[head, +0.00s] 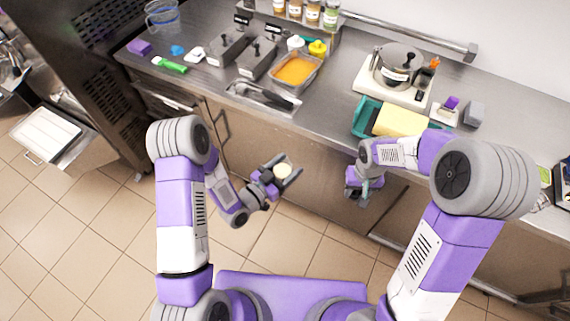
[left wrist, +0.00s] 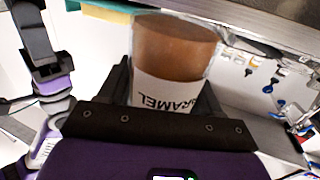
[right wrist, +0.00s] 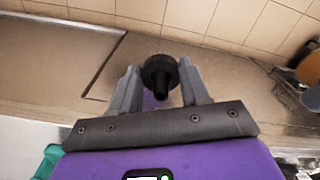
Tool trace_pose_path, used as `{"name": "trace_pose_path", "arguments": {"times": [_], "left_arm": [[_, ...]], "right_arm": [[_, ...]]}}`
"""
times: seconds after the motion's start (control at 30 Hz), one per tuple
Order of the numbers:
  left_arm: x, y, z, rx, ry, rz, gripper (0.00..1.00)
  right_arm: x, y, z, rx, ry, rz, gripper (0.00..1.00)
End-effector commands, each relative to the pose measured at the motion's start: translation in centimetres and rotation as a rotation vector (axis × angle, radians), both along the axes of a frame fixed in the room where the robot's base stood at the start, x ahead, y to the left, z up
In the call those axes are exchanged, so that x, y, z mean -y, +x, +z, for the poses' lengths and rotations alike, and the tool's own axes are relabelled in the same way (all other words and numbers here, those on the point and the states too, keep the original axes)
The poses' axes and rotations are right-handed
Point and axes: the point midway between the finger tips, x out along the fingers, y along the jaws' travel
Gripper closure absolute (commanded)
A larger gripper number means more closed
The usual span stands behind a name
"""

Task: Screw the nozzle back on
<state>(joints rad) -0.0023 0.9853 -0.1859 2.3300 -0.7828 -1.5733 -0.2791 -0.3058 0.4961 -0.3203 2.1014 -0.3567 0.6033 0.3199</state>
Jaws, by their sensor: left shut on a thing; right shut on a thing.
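A bottle of brown sauce (left wrist: 175,50) with a white label reading CARAMEL is between the fingers of my left gripper (head: 281,178), which is shut on it. In the head view only a round cream-coloured end (head: 282,170) of the bottle shows. A black nozzle (right wrist: 160,72) with a round flange and a short spout is between the fingers of my right gripper (head: 364,196), which is shut on it. In the head view the nozzle is hard to make out. The two grippers are apart, in front of the counter, with the right one further right. Nozzle and bottle do not touch.
The steel counter (head: 330,105) runs behind both grippers. On it are a tray of orange sauce (head: 295,70), tongs (head: 263,95), a teal tray (head: 367,116) with a yellow sponge (head: 400,122), and a pot on a scale-like base (head: 397,68). The floor before the cabinets is clear.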

Motion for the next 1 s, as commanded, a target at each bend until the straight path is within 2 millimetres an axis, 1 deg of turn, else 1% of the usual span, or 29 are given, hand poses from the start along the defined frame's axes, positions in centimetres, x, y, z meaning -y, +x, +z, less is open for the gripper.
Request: {"name": "trace_pose_path", "arguments": {"times": [0.07, 0.17, 0.27, 0.37, 0.4, 0.47, 0.5, 0.6, 0.7, 0.8, 0.9, 1.0], "left_arm": [[0.0, 0.0, 0.0, 0.001, -0.001, 0.0, 0.91], [0.0, 0.0, 0.1, 0.001, -0.001, 0.001, 0.91], [0.0, 0.0, 0.1, 0.001, -0.001, 0.001, 0.91], [0.0, 0.0, 0.1, 0.001, -0.001, 0.001, 0.91], [0.0, 0.0, 0.1, 0.001, -0.001, 0.001, 0.91], [0.0, 0.0, 0.1, 0.001, -0.001, 0.001, 0.91], [0.0, 0.0, 0.1, 0.001, -0.001, 0.001, 0.91], [0.0, 0.0, 0.1, 0.001, -0.001, 0.001, 0.91], [0.0, 0.0, 0.1, 0.001, -0.001, 0.001, 0.91], [0.0, 0.0, 0.1, 0.001, -0.001, 0.001, 0.91], [0.0, 0.0, 0.1, 0.001, -0.001, 0.001, 0.91], [0.0, 0.0, 0.1, 0.001, -0.001, 0.001, 0.91]], "right_arm": [[-0.1, 0.1, 0.1, 0.0, 0.0, 0.004, 0.82], [-0.8, 0.7, 0.6, 0.004, -0.001, 0.027, 0.82], [-2.6, 1.8, 1.7, 0.007, -0.005, 0.082, 0.82], [-5.2, 3.3, 3.5, 0.011, -0.009, 0.159, 0.82], [-6.5, 3.8, 4.4, 0.012, -0.01, 0.194, 0.82], [-8.4, 4.4, 5.8, 0.013, -0.012, 0.246, 0.82], [-9.7, 4.8, 6.7, 0.013, -0.012, 0.281, 0.82], [-12.8, 5.3, 9.1, 0.013, -0.012, 0.363, 0.82], [-15.8, 5.3, 11.4, 0.012, -0.01, 0.44, 0.82], [-18.3, 5.1, 13.5, 0.009, -0.007, 0.505, 0.82], [-20.2, 4.7, 15.1, 0.006, -0.004, 0.554, 0.82], [-21.3, 4.3, 16.1, 0.002, -0.002, 0.588, 0.82]]}}
